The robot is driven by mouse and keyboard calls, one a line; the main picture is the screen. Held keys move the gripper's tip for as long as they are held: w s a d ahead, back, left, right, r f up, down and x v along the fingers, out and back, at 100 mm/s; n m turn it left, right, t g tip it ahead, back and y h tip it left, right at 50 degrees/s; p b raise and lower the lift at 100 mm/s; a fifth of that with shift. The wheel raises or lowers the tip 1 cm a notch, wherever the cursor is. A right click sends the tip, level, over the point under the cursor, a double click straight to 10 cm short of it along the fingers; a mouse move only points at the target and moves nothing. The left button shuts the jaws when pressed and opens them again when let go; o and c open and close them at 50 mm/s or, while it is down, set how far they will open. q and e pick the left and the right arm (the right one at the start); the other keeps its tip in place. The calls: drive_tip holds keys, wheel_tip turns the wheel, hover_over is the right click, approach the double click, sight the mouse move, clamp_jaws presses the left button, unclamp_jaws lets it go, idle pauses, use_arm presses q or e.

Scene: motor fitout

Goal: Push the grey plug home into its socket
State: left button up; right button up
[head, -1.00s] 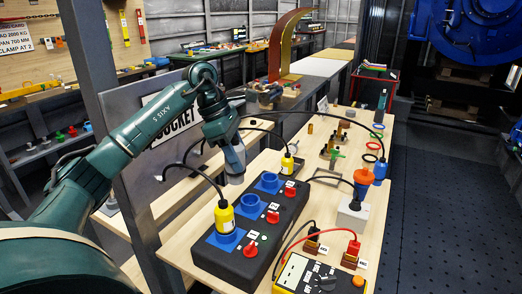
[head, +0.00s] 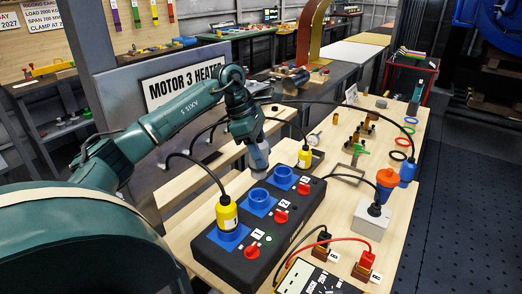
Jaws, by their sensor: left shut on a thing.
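My left gripper (head: 255,141) is shut on the grey plug (head: 260,158), which points down with a slight tilt. The plug hangs close to the long black socket box (head: 296,222); its lower end appears above and apart from the empty blue sockets. The middle blue socket (head: 258,197) and the far blue socket (head: 283,174) are open. The near socket holds a yellow plug (head: 227,214) with a black cable. The fingertips are small and partly hidden by the wrist. My right gripper is out of view.
Red switches numbered 1 to 3 line the box. A second yellow plug (head: 305,157) stands behind it. The sign (head: 183,84) reads "MOTOR 3 HEATER".

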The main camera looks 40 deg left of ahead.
sight(262, 176)
use_arm(q)
drive_tip(key=shift+f+b, duration=0.45)
drive_tip(key=shift+f, duration=0.25)
wheel_tip(262, 176, down, 3)
drive_tip(key=shift+f+b, duration=0.15)
drive_tip(key=shift+b, duration=1.05)
drive_tip(key=shift+f, duration=0.4)
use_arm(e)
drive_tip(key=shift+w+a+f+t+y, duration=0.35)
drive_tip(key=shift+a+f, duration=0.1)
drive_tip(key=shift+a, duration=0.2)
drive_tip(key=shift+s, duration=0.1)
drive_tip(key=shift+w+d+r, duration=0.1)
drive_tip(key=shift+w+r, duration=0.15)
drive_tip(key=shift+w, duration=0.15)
use_arm(q)
drive_tip(key=shift+f, duration=0.15)
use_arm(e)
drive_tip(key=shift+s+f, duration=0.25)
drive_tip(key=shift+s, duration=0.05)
use_arm(q)
drive_tip(key=shift+f+b, duration=0.3)
drive_tip(key=shift+b, duration=0.15)
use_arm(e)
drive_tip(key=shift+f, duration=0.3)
